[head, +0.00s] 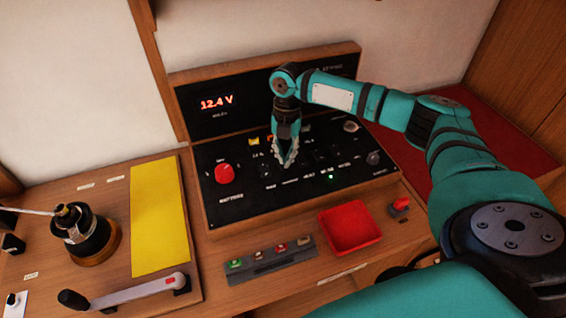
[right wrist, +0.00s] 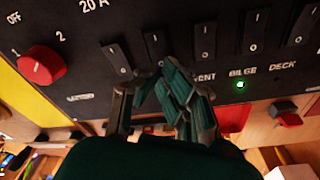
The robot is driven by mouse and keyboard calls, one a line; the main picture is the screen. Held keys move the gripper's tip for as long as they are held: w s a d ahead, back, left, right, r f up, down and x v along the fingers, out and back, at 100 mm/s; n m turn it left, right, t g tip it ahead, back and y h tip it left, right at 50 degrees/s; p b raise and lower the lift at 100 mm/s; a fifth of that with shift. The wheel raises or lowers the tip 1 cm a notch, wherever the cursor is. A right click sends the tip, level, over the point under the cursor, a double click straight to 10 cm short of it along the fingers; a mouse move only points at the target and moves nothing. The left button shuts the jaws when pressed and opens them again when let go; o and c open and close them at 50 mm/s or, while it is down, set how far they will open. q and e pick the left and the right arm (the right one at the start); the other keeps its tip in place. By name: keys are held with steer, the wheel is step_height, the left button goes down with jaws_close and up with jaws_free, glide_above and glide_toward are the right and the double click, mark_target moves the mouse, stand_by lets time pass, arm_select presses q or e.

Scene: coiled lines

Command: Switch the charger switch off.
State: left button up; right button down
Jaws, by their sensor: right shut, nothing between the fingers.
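The black switch panel (head: 245,205) stands in a wooden frame against the wall. Its row of black rocker switches shows in the right wrist view, with rockers at the left (right wrist: 117,60), left of centre (right wrist: 155,46), centre (right wrist: 205,40) and right (right wrist: 253,32). I cannot read which one is the charger switch; my fingers hide part of the labels. A green light (right wrist: 240,85) is lit by the BILGE label. My right gripper (head: 287,163) is shut and empty, pointing down at the panel, its tips close below the left-of-centre rocker. Contact cannot be told. My left gripper is out of view.
A red rotary knob (head: 224,173) sits on the panel's left. A display reads 12.4 V (head: 216,102). In front lie a red tray (head: 340,244), a grey strip with small coloured parts (head: 268,263) and a red-topped switch (head: 400,204). A winch (head: 84,232) and yellow sheet (head: 158,215) are left.

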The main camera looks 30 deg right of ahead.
steer(key=shift+s+f+b, duration=0.1)
steer(key=shift+f+b, duration=0.35)
steer(key=shift+f, duration=0.75)
stand_by(0.6)
steer(key=shift+r, duration=0.1)
steer(key=shift+r+p, duration=0.85)
steer(key=shift+p, duration=0.2)
step_height(320, 180, up, 5)
steer(key=p, duration=0.5)
steer(key=shift+r, duration=0.1)
